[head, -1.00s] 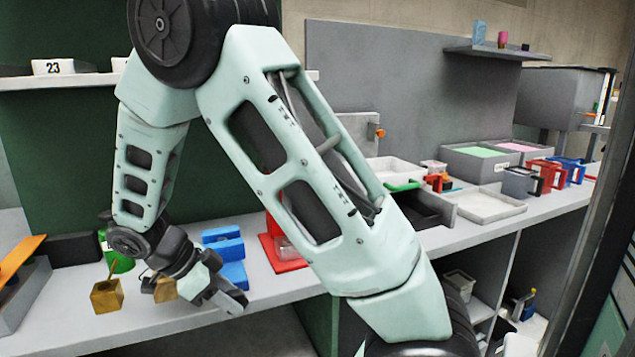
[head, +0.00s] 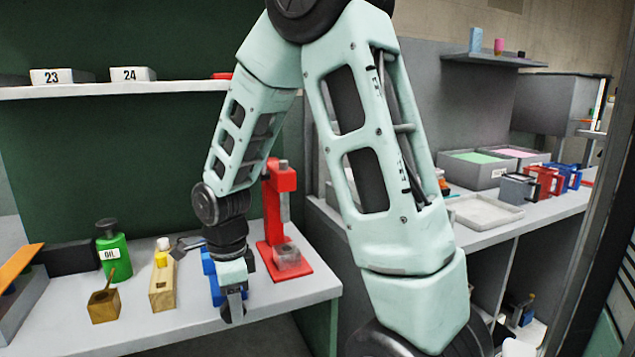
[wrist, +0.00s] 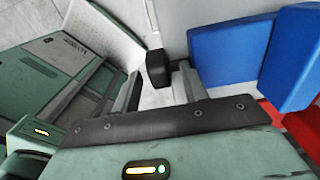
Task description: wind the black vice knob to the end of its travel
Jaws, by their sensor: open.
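The blue vice (head: 211,276) stands on the bench in the head view, partly hidden behind my arm. Its blue blocks (wrist: 232,52) fill the upper right of the wrist view. The black vice knob (wrist: 158,68) shows in the wrist view between the tips of my open gripper (wrist: 158,76), with a gap visible on its left side. I cannot tell whether the right finger touches it. In the head view my gripper (head: 235,300) points down at the front of the vice, near the bench's front edge.
A red press (head: 281,215) stands close to the right of the vice. A wooden block with a yellow top (head: 162,285), a small brass-coloured pot (head: 104,306) and a green oil bottle (head: 114,258) stand to the left. Bare bench (head: 60,325) lies at the front left.

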